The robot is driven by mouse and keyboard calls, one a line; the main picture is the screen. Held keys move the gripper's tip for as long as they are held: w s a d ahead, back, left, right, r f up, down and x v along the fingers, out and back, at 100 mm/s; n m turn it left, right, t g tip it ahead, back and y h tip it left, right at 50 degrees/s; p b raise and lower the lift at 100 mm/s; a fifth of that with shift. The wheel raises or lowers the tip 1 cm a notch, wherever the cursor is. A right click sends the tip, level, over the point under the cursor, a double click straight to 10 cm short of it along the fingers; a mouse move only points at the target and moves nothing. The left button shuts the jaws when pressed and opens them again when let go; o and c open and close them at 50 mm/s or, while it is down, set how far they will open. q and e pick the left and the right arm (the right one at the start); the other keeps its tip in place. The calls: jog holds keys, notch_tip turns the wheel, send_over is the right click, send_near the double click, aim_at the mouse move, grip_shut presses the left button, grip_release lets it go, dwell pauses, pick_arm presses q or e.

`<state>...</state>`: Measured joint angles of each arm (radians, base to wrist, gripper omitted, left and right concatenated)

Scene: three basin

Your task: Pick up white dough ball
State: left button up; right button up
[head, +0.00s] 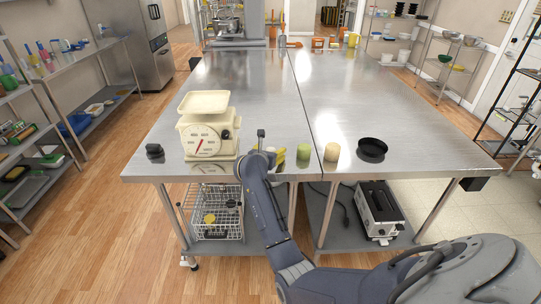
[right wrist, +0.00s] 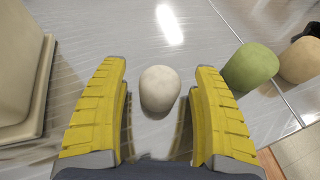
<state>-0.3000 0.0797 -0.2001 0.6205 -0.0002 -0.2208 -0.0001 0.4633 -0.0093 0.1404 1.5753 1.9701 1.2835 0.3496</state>
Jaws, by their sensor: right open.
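The white dough ball (right wrist: 160,90) lies on the steel table in the right wrist view, between the two yellow fingers of my right gripper (right wrist: 161,68). The fingers are open, with a gap on both sides of the ball. In the head view my right gripper (head: 277,155) is low over the front edge of the table, right of the scale, and my arm and gripper largely hide the white ball there. My left gripper is not in view.
A green dough piece (head: 304,153) and a beige one (head: 332,151) stand just right of the gripper. A black bowl (head: 372,149) is further right. A cream scale (head: 208,130) stands close on the left, with a small black object (head: 154,151) beyond it. The table's middle is clear.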

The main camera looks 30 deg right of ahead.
jog(key=shift+c, duration=0.4)
jog(key=c, duration=1.2)
jog(key=shift+r, duration=0.15)
